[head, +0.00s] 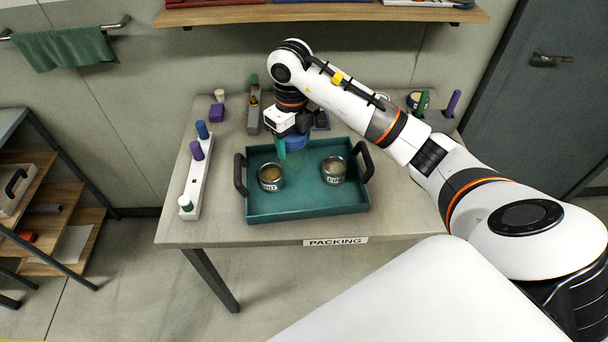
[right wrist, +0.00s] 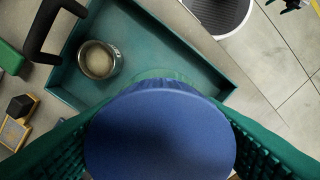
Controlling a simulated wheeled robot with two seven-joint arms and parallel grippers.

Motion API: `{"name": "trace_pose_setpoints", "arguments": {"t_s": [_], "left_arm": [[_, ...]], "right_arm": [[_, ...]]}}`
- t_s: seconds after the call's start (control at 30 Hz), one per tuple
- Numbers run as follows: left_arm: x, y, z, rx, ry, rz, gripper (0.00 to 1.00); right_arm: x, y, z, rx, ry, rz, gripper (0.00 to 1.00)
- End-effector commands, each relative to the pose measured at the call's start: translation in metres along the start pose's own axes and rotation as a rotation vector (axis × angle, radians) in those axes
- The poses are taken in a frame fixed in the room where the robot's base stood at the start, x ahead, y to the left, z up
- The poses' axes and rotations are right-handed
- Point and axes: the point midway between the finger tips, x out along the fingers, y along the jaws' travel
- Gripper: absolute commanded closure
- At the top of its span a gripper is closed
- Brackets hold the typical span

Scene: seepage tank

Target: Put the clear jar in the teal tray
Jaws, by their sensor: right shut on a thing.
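The teal tray (head: 310,208) with two dark handles lies on the packing table; its floor also shows in the right wrist view (right wrist: 135,35). My right gripper (head: 292,143) is over the tray's back edge. Its teal fingers are shut on the clear jar, whose blue lid (head: 297,142) shows between them. In the right wrist view the blue lid (right wrist: 160,130) fills the space between the fingers, and a strip of clear wall shows past it. The jar's lower part is mostly hidden, so I cannot tell whether it touches the tray. My left gripper is not in view.
Two labelled tins, one on the left (head: 270,178) and one on the right (head: 333,170), stand in the tray. A white rack (head: 194,180) with coloured-capped pieces stands left of it. The tray's front middle is clear. A shelf (head: 330,13) hangs behind.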

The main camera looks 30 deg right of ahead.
Motion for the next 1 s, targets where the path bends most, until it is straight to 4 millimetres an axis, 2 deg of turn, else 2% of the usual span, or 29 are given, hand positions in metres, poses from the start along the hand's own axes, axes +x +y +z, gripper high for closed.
{"name": "trace_pose_setpoints", "arguments": {"t_s": [0.1, 0.2, 0.3, 0.4, 0.47, 0.7, 1.0], "left_arm": [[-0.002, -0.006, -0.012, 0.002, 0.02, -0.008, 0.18], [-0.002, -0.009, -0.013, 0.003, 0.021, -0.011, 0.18], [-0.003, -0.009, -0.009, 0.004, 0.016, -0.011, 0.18], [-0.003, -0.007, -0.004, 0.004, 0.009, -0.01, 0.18], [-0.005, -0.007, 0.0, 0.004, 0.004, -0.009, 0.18], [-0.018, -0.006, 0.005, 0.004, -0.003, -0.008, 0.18], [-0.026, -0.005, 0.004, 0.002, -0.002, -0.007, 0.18]], "right_arm": [[0.004, 0.016, -0.006, 0.365, -0.002, -0.003, 0.66], [0.008, 0.028, -0.008, 0.615, -0.001, -0.002, 0.66], [0.011, 0.035, -0.009, 0.789, 0.0, -0.001, 0.66], [0.013, 0.039, -0.01, 0.89, 0.0, -0.002, 0.66], [0.018, 0.04, -0.009, 0.921, -0.002, -0.001, 0.66], [0.059, 0.04, -0.009, 0.935, -0.005, -0.001, 0.66], [0.094, 0.04, -0.009, 0.933, -0.004, -0.002, 0.66]]}}
